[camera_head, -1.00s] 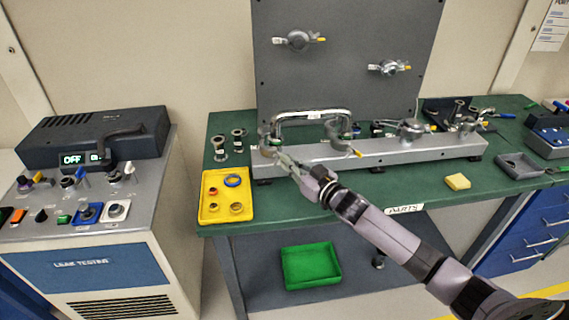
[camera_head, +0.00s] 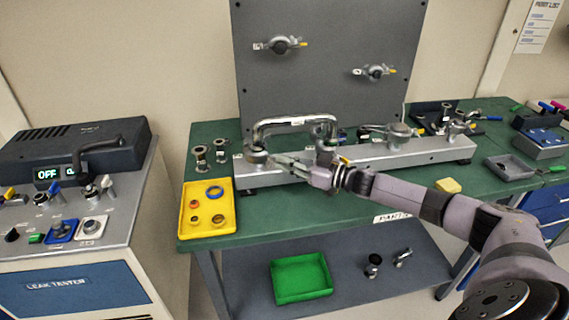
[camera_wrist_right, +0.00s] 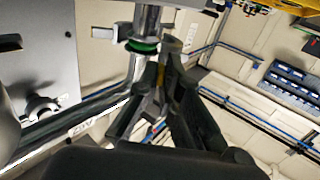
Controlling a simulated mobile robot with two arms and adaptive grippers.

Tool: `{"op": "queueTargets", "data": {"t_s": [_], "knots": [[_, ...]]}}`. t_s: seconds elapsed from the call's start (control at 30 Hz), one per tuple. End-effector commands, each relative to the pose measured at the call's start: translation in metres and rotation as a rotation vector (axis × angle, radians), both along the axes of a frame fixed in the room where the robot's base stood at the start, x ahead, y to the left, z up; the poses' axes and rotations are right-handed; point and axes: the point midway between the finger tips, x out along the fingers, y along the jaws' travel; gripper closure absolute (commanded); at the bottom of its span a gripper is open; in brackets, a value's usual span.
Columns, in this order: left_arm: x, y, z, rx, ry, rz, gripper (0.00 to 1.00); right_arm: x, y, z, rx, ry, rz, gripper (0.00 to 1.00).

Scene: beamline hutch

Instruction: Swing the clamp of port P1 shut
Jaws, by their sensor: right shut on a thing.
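The steel manifold bar (camera_head: 405,155) lies on the green bench. A bent steel pipe (camera_head: 295,121) joins two ports on its left part. The clamp at the left-end port (camera_head: 256,156), taken as P1, sits around the pipe's left foot; its port label is too small to read. My right gripper (camera_head: 276,158) reaches this clamp from the right and is shut on it. In the right wrist view the fingers (camera_wrist_right: 163,75) close on a narrow part with a bit of yellow, beside the pipe and a green ring (camera_wrist_right: 143,46). The fingers hide much of the clamp. My left gripper is out of view.
A yellow tray (camera_head: 208,229) with rings lies left of the manifold. Two small fittings (camera_head: 200,158) stand behind it. A yellow block (camera_head: 447,185) lies at right near my forearm. A grey panel (camera_head: 325,60) rises behind. A green bin (camera_head: 301,294) is on the lower shelf.

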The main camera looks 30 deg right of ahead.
Motion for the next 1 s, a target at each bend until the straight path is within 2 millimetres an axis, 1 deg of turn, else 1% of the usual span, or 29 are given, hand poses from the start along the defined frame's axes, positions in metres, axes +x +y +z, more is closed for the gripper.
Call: {"op": "queueTargets", "data": {"t_s": [0.23, 0.27, 0.53, 0.87, 1.0], "knots": [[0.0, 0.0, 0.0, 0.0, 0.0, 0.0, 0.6, 0.0, 0.0, 0.0, -0.001, 0.0, 0.0, 1.0], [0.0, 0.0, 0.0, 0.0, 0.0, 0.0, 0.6, 0.0, 0.0, 0.0, -0.001, 0.0, 0.0, 0.93], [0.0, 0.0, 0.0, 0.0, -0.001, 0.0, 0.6, 0.0, 0.0, 0.0, -0.001, 0.0, 0.0, 0.75], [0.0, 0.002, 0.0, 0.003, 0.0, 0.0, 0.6, -0.001, -0.001, -0.001, -0.001, 0.0, 0.0, 0.74], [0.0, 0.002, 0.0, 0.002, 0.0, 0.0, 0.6, -0.012, -0.008, -0.002, -0.003, 0.004, -0.001, 0.74]]}}
